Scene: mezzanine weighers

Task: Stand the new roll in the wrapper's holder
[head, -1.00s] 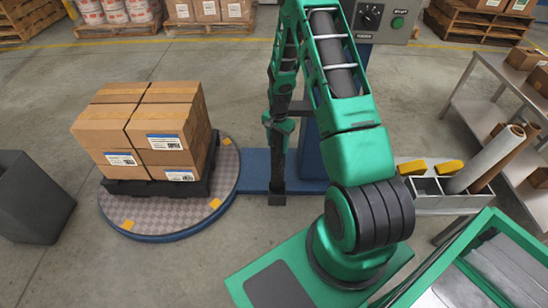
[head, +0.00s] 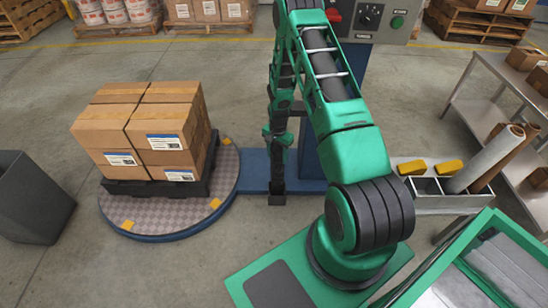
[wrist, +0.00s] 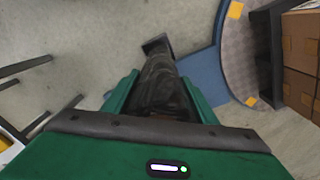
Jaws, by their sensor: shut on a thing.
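My gripper (head: 279,135) points down beside the wrapper's blue column (head: 311,160). In the wrist view its green fingers (wrist: 163,92) are around a long dark cylinder (wrist: 158,82), which looks like the roll. In the head view this dark cylinder (head: 278,172) is upright below the gripper. A dark square foot (head: 277,200) lies under it by the blue base and also shows in the wrist view (wrist: 157,42). The foot looks like part of the wrapper's holder. I cannot tell where roll and holder meet, or whether they touch.
A turntable (head: 228,185) with a pallet of stacked cartons (head: 150,130) stands left. A grey bin (head: 30,195) is at far left.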

